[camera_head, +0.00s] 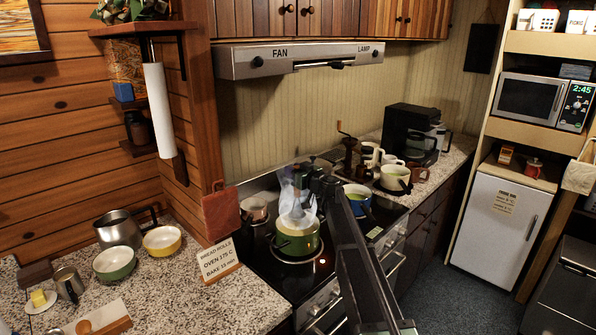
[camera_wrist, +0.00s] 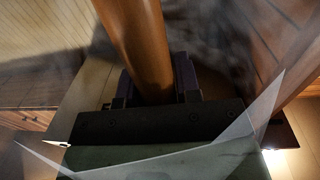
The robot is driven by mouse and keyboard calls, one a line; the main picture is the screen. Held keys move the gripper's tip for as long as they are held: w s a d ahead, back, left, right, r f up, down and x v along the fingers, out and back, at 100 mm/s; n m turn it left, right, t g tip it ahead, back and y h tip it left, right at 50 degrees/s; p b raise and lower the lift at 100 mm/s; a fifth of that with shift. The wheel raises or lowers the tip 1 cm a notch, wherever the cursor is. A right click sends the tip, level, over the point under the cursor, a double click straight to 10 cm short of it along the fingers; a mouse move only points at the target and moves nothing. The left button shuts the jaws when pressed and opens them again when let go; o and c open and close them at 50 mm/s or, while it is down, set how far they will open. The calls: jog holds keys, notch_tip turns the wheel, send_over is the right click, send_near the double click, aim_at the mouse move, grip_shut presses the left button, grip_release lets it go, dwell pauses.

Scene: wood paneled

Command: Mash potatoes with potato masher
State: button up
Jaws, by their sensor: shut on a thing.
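A green pot (camera_head: 298,245) stands on the black stovetop, with pale contents (camera_head: 297,221) and white steam at its mouth. I cannot make out single potatoes. My gripper (camera_head: 301,185) is over the pot. In the wrist view my gripper (camera_wrist: 158,92) is shut on a brown wooden handle, which looks like that of the potato masher (camera_wrist: 137,38). The handle runs up from between the fingers. The masher's head is not visible.
A blue pot (camera_head: 357,198) stands behind right on the stove, and a small pan (camera_head: 254,210) behind left. A recipe card (camera_head: 218,260) stands at the left counter's edge. Bowls (camera_head: 114,263) and a metal pitcher (camera_head: 118,230) crowd that counter. The fan hood (camera_head: 300,57) hangs above.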

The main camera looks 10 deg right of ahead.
notch_tip(320, 180, down, 7)
jog(key=b, duration=0.6)
jog(key=shift+b, duration=0.4)
jog(key=shift+d+f+b, duration=0.1)
jog(key=shift+f+b, duration=0.5)
jog(key=shift+b, duration=0.1)
dwell(2.2)
jog(key=shift+r, duration=0.15)
dwell(0.5)
notch_tip(320, 180, up, 7)
jog(key=p, duration=0.7)
notch_tip(320, 180, up, 5)
jog(key=p, duration=0.5)
send_over(295, 191)
jog(key=w, duration=0.3)
jog(key=shift+s+d, duration=0.15)
jog(key=shift+s, duration=0.05)
jog(key=shift+f, duration=0.25)
